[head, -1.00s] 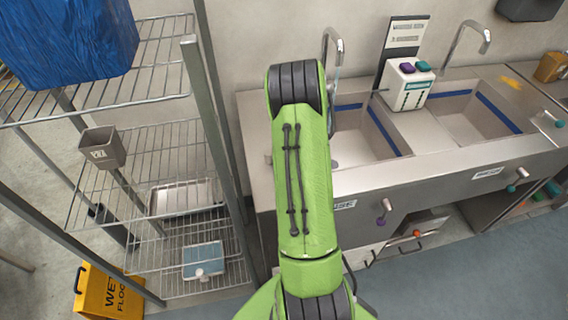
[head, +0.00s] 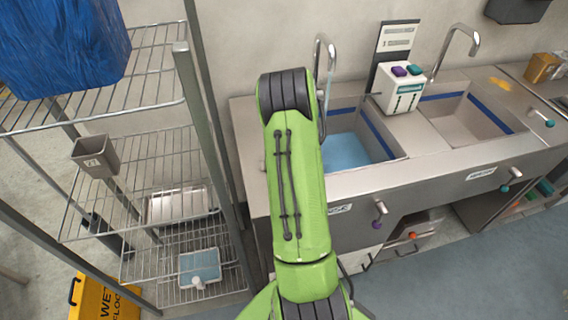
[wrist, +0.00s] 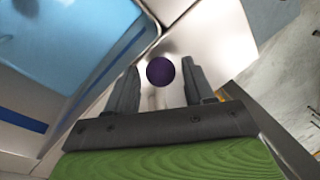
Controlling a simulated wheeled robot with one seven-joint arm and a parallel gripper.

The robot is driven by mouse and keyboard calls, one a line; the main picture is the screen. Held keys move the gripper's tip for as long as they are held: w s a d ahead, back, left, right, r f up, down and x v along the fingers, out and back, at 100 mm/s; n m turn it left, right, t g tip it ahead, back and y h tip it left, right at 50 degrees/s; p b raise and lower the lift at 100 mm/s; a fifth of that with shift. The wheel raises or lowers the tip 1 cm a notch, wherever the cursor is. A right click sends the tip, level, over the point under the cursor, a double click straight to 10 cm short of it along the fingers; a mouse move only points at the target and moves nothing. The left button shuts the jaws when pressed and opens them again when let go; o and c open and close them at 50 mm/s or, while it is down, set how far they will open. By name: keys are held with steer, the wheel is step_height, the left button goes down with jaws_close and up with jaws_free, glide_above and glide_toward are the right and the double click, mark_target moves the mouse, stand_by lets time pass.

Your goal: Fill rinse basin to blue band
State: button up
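The left basin (head: 377,173), with a label ending in "NSE" on its front, holds light-blue water (head: 350,152). A blue band (head: 379,136) runs along its inner wall, with grey wall between band and water. Its tap (head: 331,50) arches above, with a pale stream below the spout. In the wrist view, my gripper (wrist: 160,88) is open, its fingers on either side of a round purple knob (wrist: 160,71), apart from it; that view also shows water (wrist: 75,30). My arm hides the gripper in the head view.
The right basin (head: 465,118) looks empty. A white dispenser (head: 398,88) with purple and teal buttons stands between the basins. A wire rack (head: 185,110) stands close on the left. A yellow wet-floor sign (head: 105,299) is at lower left.

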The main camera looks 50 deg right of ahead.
steer(key=shift+o, duration=0.2)
step_height(320, 180, up, 15)
steer(key=w+d+p, duration=0.1)
steer(key=d+p, duration=0.1)
steer(key=p, duration=0.2)
steer(key=shift+d+r, duration=0.2)
steer(key=shift+d, duration=0.2)
steer(key=shift+w, duration=0.1)
